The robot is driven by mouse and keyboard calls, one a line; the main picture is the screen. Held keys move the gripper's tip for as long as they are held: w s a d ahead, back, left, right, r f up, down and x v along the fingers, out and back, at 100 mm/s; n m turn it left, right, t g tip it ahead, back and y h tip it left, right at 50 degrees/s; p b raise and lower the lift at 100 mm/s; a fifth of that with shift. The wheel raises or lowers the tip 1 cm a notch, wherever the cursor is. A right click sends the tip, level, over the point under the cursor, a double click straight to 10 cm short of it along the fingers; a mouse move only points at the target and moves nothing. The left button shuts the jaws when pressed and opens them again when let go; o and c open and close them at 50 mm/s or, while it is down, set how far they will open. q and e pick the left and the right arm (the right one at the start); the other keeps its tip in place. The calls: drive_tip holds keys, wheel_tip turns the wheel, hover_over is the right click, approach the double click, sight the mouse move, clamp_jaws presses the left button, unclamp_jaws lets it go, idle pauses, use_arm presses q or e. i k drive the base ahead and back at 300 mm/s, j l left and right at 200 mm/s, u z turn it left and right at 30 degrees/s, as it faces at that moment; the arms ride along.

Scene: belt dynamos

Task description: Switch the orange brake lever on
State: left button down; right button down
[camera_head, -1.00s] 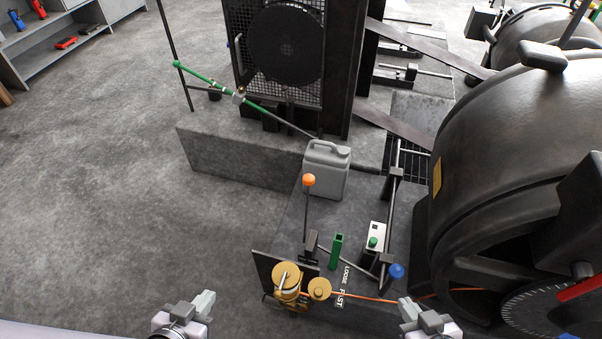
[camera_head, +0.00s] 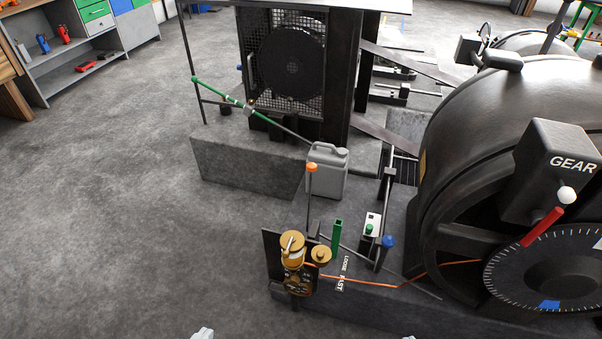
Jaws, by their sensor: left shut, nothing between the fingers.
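The orange brake lever (camera_head: 311,168) is a thin dark rod with an orange knob, standing almost upright on the low plinth near the middle of the view. Its foot is partly hidden behind the brass fittings. My left gripper (camera_head: 203,335) shows only as a pale tip at the bottom edge, shut and empty, well in front and to the left of the lever. Of my right gripper only a tiny sliver shows at the bottom edge, right of centre; its fingers are hidden. Neither gripper touches the lever.
A grey jerrycan (camera_head: 327,172) stands just behind the lever. Brass fittings (camera_head: 293,247), a green post (camera_head: 337,235) and a blue knob (camera_head: 388,241) are close by. The large dark machine (camera_head: 500,130) fills the right. Open floor (camera_head: 120,220) lies left.

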sight(311, 167)
drive_tip(key=u, duration=1.8)
drive_tip(key=i+j, duration=0.15)
drive_tip(key=i, duration=0.65)
drive_tip(key=i+j+z, duration=0.2)
drive_tip(key=i, duration=0.35)
drive_tip(key=i+j+z, duration=0.1)
drive_tip(key=i+z, duration=0.15)
drive_tip(key=i, duration=0.25)
drive_tip(key=i+z, duration=0.15)
drive_tip(key=z, duration=0.25)
drive_tip(key=i+z, duration=0.15)
drive_tip(key=z, duration=0.25)
drive_tip(key=i+z, duration=0.15)
drive_tip(key=z, duration=0.25)
drive_tip(key=i+l+z, duration=0.1)
drive_tip(key=z, duration=0.35)
drive_tip(key=i+z, duration=0.25)
drive_tip(key=z, duration=0.15)
drive_tip(key=i+z, duration=0.2)
drive_tip(key=z, duration=0.25)
